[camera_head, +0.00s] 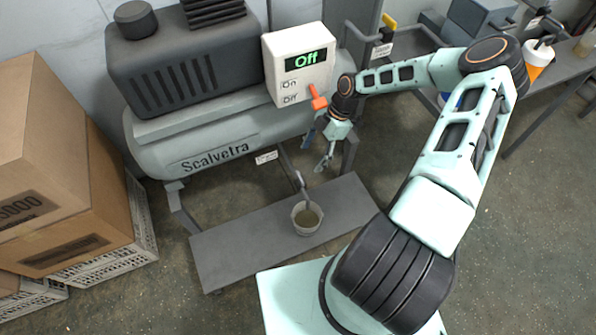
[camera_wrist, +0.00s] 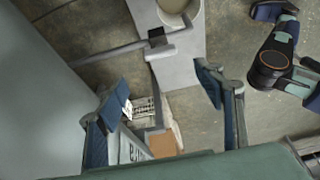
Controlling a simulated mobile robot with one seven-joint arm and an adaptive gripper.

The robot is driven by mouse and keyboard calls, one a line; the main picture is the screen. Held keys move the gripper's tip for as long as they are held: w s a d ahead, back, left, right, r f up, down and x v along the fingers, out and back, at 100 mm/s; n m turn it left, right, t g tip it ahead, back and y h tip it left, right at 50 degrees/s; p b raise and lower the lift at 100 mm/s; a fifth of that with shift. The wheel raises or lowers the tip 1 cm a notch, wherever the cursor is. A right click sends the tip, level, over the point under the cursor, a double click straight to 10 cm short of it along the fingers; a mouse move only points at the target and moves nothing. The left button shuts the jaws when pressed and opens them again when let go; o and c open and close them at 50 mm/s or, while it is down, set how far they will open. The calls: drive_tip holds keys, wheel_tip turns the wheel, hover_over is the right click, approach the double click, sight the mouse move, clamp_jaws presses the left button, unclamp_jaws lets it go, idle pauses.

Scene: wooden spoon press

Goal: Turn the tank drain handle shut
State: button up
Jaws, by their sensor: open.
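The grey tank (camera_head: 220,140) marked Scalvetra stands at the left in the head view, with a small white tag (camera_head: 266,157) at its lower edge. A drain pipe (camera_head: 299,181) runs down from below the tank to a small bucket (camera_head: 307,217) of murky liquid. A dark piece (camera_wrist: 157,38), possibly the drain handle, sits on the pipe in the wrist view; its turn position is unclear. My gripper (camera_head: 316,152) is beside the tank's right end, above the bucket. It is open and empty, fingers (camera_wrist: 163,82) wide apart, not touching the dark piece.
The bucket stands on a grey board (camera_head: 235,245). Cardboard boxes (camera_head: 60,180) are at the left. A bench (camera_head: 565,80) is at the right.

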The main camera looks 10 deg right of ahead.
sight(300, 177)
drive_tip(key=b+x, duration=0.1)
drive_tip(key=x, duration=0.9)
drive_tip(key=shift+s+f, duration=0.1)
drive_tip(key=shift+f, duration=0.25)
drive_tip(key=c, duration=1.2)
